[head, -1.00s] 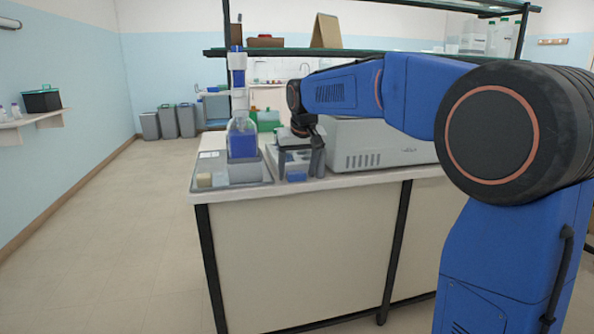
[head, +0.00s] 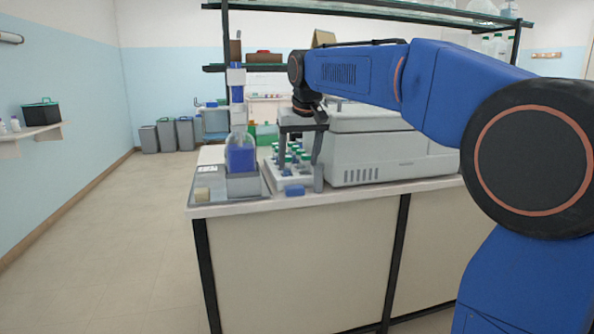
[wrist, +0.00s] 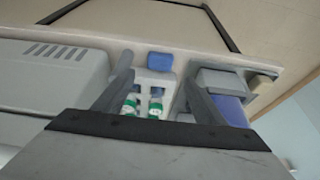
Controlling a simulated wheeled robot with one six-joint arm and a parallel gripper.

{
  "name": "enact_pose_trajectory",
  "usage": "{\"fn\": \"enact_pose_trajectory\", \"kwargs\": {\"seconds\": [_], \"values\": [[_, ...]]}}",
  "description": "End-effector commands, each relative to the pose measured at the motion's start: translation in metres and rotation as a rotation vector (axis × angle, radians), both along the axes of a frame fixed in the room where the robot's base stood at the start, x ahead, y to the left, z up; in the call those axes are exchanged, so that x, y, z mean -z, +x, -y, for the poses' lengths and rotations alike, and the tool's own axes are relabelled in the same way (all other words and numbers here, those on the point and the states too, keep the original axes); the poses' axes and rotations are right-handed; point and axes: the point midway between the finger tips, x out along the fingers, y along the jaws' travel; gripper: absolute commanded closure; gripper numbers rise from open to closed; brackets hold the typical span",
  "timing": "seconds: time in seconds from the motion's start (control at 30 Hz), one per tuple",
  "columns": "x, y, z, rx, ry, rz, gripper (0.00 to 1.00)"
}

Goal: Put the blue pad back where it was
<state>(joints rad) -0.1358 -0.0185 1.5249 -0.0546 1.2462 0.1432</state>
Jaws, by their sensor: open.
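The blue pad (head: 294,190) lies at the front end of a white rack (head: 276,182), close to the bench's front edge. It also shows in the wrist view (wrist: 160,62), just beyond the green-capped vials (wrist: 155,108). My gripper (head: 301,172) is open, with its fingers pointing down on either side of the rack area. In the wrist view the fingers (wrist: 155,68) are spread wide and nothing is held between them. The pad appears in the gap near the fingertips, apart from both. I cannot tell the height of the fingertips above it.
A large grey machine (head: 385,150) stands close on the right. A shelf (head: 400,12) spans above the arm.

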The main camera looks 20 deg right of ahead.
Motion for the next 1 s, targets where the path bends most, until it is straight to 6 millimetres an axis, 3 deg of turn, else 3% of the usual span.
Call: {"fn": "enact_pose_trajectory", "kwargs": {"seconds": [0.13, 0.4, 0.53, 0.77, 1.0], "values": [[-0.012, -0.005, 0.000, 0.000, 0.000, 0.000, 0.36], [-0.015, -0.007, 0.000, 0.000, 0.000, 0.000, 0.36], [-0.011, -0.022, 0.005, 0.001, 0.000, 0.001, 0.36], [0.017, -0.096, 0.025, -0.002, 0.000, 0.005, 0.36], [0.068, -0.185, 0.045, -0.004, -0.001, 0.008, 0.36]]}}
